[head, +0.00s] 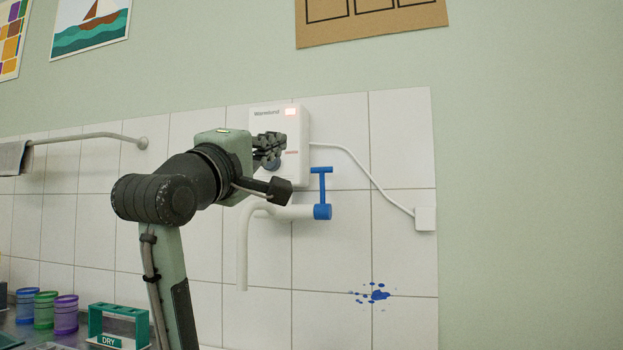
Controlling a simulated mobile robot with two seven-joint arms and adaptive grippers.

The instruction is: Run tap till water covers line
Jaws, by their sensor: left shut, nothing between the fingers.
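The tap is a white pipe spout (243,255) that bends down from the wall. Its blue lever handle (321,185) stands up at the right end of the tap. No water shows under the spout's mouth. A white water heater box (297,155) with a lit red display is on the tiles above the tap. My left gripper (280,148) is shut and empty in front of the heater, hiding part of its face and its round dial. Whether the fingers touch the heater I cannot tell. No vessel or fill line is in view. My right gripper is not in view.
Purple (65,315), green and blue cups stand at the lower left, beside a teal rack (118,325) marked DRY. A towel rail (90,137) is on the left wall. A white cord runs from the heater to a socket (425,218).

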